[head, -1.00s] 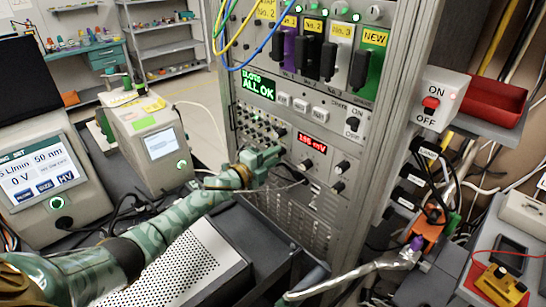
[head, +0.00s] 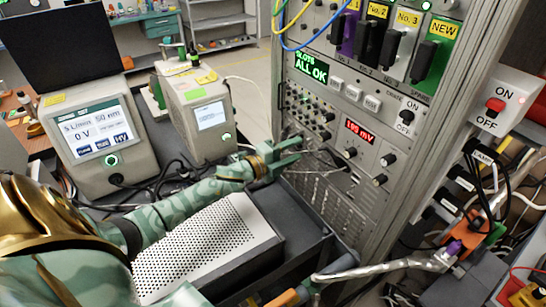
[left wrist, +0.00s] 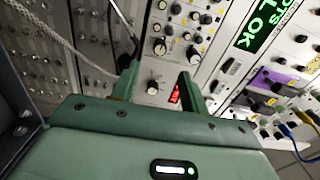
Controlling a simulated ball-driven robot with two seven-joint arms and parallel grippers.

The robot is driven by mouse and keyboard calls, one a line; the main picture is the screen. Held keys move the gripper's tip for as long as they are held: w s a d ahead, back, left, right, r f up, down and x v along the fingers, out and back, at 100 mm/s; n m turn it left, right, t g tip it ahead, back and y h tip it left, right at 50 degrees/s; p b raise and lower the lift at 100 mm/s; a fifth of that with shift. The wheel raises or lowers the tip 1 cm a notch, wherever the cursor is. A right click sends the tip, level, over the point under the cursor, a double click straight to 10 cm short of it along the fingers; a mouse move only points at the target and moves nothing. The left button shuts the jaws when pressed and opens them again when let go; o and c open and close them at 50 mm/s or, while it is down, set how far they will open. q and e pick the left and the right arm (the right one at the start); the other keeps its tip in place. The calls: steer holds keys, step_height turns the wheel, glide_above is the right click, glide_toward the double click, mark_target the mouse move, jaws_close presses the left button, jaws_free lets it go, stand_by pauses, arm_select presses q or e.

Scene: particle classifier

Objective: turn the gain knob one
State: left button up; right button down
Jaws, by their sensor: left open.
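The rack's control panel (head: 335,150) carries several black knobs around a red "mV" display (head: 359,132). One knob (head: 350,152) sits just below the display, with two more at its right. I cannot read which knob is gain knob one. My left gripper (head: 291,153) is open and empty, pointing at the rack left of the display. In the left wrist view its two fingers (left wrist: 157,80) stand apart, with a dark knob (left wrist: 152,87) showing between them beyond the tips; contact cannot be judged. My right gripper is not in view.
A cable (head: 318,168) hangs across the panel close to the left gripper. A perforated grey box (head: 205,250) lies below my left arm. Two instruments with screens (head: 93,140) stand at left. A foil-wrapped pipe (head: 385,267) crosses at the lower right.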

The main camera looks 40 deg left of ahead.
arm_select(q)
steer(key=v, duration=0.7)
steer(key=shift+s, duration=0.2)
steer(key=shift+f, duration=0.1)
